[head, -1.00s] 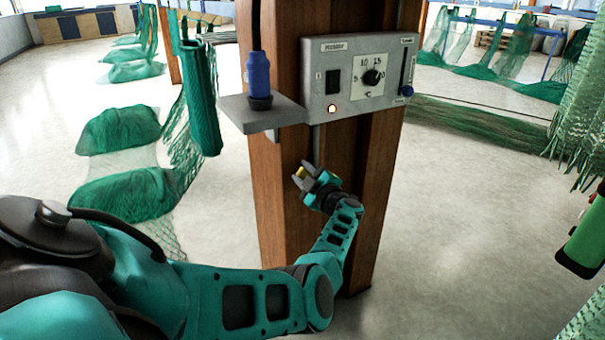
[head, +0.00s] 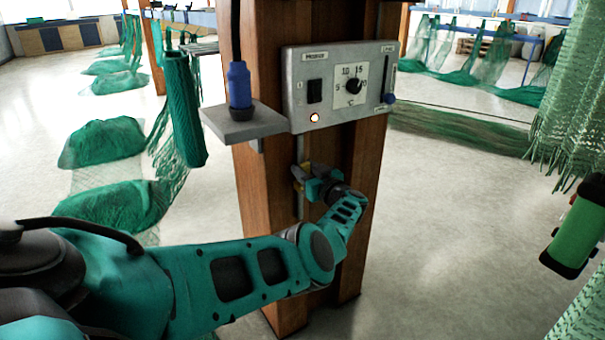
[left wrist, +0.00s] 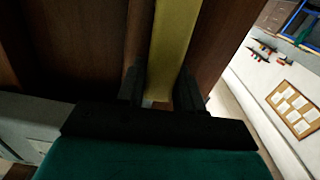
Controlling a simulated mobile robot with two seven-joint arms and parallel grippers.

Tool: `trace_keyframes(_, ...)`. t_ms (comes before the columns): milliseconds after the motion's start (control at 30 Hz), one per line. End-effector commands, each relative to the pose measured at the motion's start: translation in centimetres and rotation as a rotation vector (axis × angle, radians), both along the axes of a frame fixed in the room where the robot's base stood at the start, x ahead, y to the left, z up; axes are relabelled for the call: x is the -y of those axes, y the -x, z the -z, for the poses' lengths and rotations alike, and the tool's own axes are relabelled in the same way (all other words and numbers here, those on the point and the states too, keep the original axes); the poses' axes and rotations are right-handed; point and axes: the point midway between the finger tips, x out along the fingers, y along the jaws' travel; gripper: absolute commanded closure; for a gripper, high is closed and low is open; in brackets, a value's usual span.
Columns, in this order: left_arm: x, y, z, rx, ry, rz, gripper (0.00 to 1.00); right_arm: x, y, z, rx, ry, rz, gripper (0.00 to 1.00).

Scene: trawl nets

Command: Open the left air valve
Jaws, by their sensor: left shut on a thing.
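My left gripper (head: 300,177) is at the front of the wooden post, below the grey control box. It is shut on a narrow yellow bar, which looks like a valve lever. In the left wrist view the yellow bar (left wrist: 174,50) runs between the two dark fingers (left wrist: 160,95). In the head view only a small yellow patch shows at the fingers, beside a thin grey vertical pipe (head: 300,148). The valve body is mostly hidden by the gripper, so the lever's position is unclear. My right gripper is not in view.
A grey control box (head: 325,115) with a dial and a lit lamp is on the wooden post (head: 262,200). A blue bottle-shaped thing (head: 239,84) stands on a small shelf (head: 230,128) above left of the gripper. Green nets (head: 105,140) lie at left. A green cylinder (head: 580,232) is at right.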

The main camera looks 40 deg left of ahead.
Motion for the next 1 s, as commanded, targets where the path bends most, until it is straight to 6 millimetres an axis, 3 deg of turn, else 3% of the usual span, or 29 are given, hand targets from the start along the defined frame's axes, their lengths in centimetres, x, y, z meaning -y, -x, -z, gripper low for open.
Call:
trace_keyframes(700,0.1,-0.27,0.05,-0.083,-0.023,0.002,1.0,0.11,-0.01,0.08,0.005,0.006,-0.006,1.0)
trace_keyframes(733,0.1,-0.27,0.05,-0.083,-0.023,0.002,0.63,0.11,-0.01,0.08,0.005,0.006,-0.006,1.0)
trace_keyframes(933,0.1,-0.26,0.03,-0.081,-0.023,0.001,0.43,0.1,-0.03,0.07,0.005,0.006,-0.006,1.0)
trace_keyframes(1000,0.09,-0.25,0.03,-0.08,-0.023,0.001,0.43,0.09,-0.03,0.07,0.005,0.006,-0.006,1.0)
